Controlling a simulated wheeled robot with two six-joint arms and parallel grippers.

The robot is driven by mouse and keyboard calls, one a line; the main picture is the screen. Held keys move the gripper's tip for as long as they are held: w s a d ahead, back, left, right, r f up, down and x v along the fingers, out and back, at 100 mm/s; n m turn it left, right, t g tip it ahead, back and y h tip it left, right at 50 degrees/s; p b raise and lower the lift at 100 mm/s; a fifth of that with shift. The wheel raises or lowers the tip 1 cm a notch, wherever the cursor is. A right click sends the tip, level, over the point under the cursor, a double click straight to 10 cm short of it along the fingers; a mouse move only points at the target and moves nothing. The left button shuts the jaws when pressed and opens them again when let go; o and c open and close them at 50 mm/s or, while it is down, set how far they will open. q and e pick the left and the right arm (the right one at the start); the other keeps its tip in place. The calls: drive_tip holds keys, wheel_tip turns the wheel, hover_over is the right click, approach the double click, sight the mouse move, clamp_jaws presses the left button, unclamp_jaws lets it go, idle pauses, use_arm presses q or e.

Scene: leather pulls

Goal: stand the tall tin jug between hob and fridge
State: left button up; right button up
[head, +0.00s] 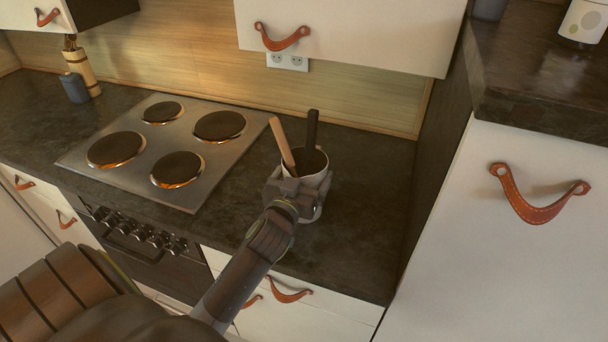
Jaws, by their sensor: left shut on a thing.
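A tall pale tin jug (318,178) with a wooden-handled utensil and a black-handled utensil in it is on or just over the dark counter, between the hob (201,143) and the white fridge (498,240). My left gripper (298,190) is shut on the jug from the near left side and hides its lower left part. I cannot tell whether the jug's base touches the counter. The jug looks upright. My right gripper is not in view.
The dark counter (365,232) is clear around the jug. A white wall cabinet (350,32) with a leather pull hangs above and behind. A grey-blue container (75,87) and a wooden holder (84,70) stand at the far left. A white pot (583,20) stands on the fridge top.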

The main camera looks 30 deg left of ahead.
use_arm(q)
drive_tip(key=o, duration=0.8)
drive_tip(key=shift+f, duration=0.1)
drive_tip(key=shift+s+d, duration=0.1)
drive_tip(key=shift+s, duration=0.2)
drive_tip(key=b+v, duration=0.2)
drive_tip(key=v, duration=0.9)
drive_tip(key=shift+s+d, duration=0.1)
drive_tip(key=shift+s, duration=0.1)
